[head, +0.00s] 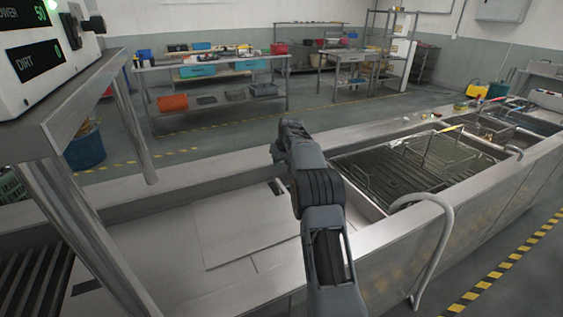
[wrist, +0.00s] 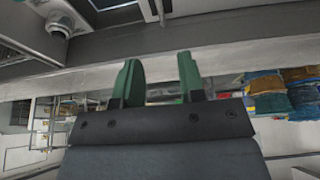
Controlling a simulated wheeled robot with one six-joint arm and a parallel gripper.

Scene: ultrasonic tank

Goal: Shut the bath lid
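A long steel tank bench (head: 372,262) runs from the lower left to the upper right of the head view. A flat pale panel (head: 240,222) with a dark slot lies in its left part; I cannot tell for sure whether it is the bath lid. To the right, an open bath holds a wire basket (head: 425,158). A curved pale tube (head: 447,225) arches over the bath's near rim. My arm rises in front of the bench, and its fingertips are not clear in the head view. In the wrist view my gripper (wrist: 160,80) has two green fingers apart, with nothing between them.
A control box (head: 40,55) reading "POWER 50" and "DIRT 0" stands on a steel shelf (head: 75,110) at left. Behind the bench are a blue bin (head: 86,148), a worktable (head: 215,105) and open floor (head: 330,112). Yellow-black tape (head: 505,262) marks the floor at right.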

